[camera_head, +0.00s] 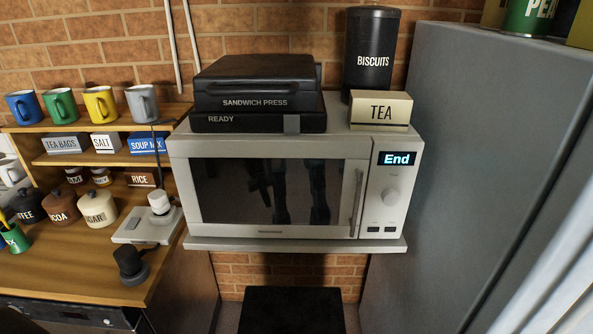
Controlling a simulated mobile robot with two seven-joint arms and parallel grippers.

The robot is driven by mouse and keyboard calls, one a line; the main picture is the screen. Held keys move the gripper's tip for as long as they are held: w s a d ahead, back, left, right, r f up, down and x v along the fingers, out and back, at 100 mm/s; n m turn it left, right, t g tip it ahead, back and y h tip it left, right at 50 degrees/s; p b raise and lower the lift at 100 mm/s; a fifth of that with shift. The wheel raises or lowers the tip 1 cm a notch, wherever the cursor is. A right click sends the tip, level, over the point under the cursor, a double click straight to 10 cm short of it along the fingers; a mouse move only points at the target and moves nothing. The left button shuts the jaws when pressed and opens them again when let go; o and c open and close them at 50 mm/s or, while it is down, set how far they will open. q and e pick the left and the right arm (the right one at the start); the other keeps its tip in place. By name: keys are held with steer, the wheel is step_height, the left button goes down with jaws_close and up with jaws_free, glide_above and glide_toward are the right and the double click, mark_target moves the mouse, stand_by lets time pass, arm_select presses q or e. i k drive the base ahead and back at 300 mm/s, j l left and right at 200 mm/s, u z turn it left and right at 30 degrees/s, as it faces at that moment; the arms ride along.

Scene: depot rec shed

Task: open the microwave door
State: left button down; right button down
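The white microwave (180,148) stands on a pale shelf (290,245) against the brick wall. Its door (275,232) is shut, flush with the front. The door has a dark glass window with dim reflections in it. An upright handle (357,200) runs along the door's right edge. To the right of it is the control panel (388,210), with a lit display reading "End", a round knob and small buttons below. Neither of my grippers shows in this view.
A sandwich press (255,85), a tea box (381,110) and a biscuits tin (370,50) sit on top of the microwave. A grey cabinet (470,130) stands close on the right. Mugs, jars and boxes fill the wooden shelves (100,158) at left.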

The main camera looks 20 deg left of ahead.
mark_target(261, 187)
steer(key=i+l+z, duration=0.1)
steer(key=l+z, duration=0.25)
steer(key=i+l+z, duration=0.15)
steer(key=z, duration=0.25)
